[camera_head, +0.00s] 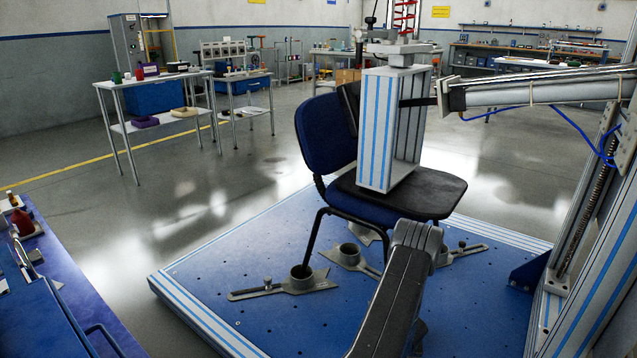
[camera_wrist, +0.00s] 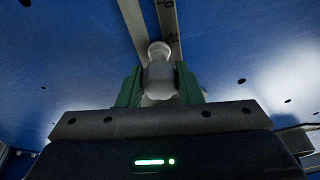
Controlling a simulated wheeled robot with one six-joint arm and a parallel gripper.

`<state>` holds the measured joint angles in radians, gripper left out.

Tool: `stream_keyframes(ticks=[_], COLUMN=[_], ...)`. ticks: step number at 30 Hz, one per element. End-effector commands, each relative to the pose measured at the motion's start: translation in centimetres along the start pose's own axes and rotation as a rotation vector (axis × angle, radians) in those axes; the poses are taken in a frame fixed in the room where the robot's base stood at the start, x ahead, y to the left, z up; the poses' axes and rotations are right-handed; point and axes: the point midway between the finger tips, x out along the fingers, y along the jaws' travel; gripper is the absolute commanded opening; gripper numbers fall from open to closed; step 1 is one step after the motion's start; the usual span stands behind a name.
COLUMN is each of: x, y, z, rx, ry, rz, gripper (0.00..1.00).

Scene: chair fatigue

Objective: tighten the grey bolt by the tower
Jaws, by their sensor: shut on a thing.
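In the wrist view, a pale grey bolt (camera_wrist: 158,72) with a rounded head stands between the green fingers of my gripper (camera_wrist: 159,86). The fingers are shut on it from both sides. A slotted metal bar (camera_wrist: 136,18) runs away from the bolt over the blue plate. In the head view my arm's dark links fill the lower middle, and my gripper and the held bolt are hidden behind them. The tower (camera_head: 590,215), an aluminium profile frame, stands at the right edge of the blue platform (camera_head: 215,300).
A blue office chair (camera_head: 326,135) stands on the platform under a striped press block (camera_head: 376,130). Clamp plates with small bolts lie at its feet, one at left (camera_head: 300,282) and one at right (camera_head: 462,252). A blue bench (camera_head: 60,300) is at lower left.

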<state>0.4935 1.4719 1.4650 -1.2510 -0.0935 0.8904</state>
Motion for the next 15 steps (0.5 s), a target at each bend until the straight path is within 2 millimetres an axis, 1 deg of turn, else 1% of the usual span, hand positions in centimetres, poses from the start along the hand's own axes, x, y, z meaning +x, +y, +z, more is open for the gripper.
stream_keyframes(ticks=[5,15], x=[0.23,0.35], y=[-0.05,-0.07], z=[-0.07,-0.07], rx=[0.026,0.179], ry=[0.002,0.003], rz=[0.007,0.047], gripper=[0.08,0.08])
